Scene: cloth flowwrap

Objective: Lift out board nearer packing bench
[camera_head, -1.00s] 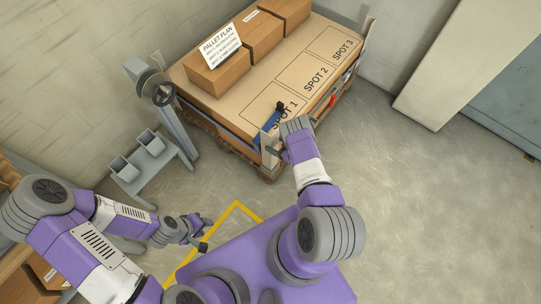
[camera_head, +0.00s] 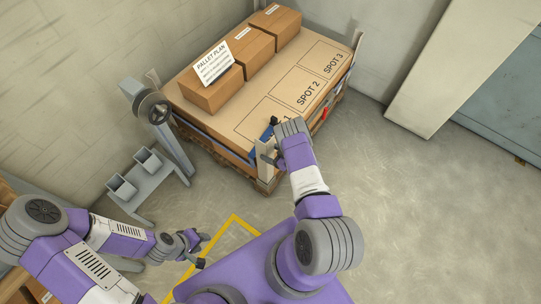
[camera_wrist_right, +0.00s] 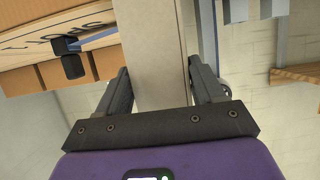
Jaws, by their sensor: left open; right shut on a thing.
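A pale upright board (camera_head: 264,162) stands at the near front corner of the loaded pallet. My right gripper (camera_head: 271,153) is at this board. In the right wrist view, the gripper's two dark fingers (camera_wrist_right: 158,78) lie on either side of the board (camera_wrist_right: 158,30), shut on it. The board's lower end cannot be made out. My left gripper (camera_head: 197,253) is open and empty, low at the left, away from the pallet.
The pallet's tan top sheet (camera_head: 240,102) has marked spots and several brown boxes (camera_head: 250,50) along its back, with a plan sign (camera_head: 214,63). A blue and black item (camera_head: 271,127) lies beside my right gripper. A grey stand (camera_head: 150,180) is left. Floor at right is clear.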

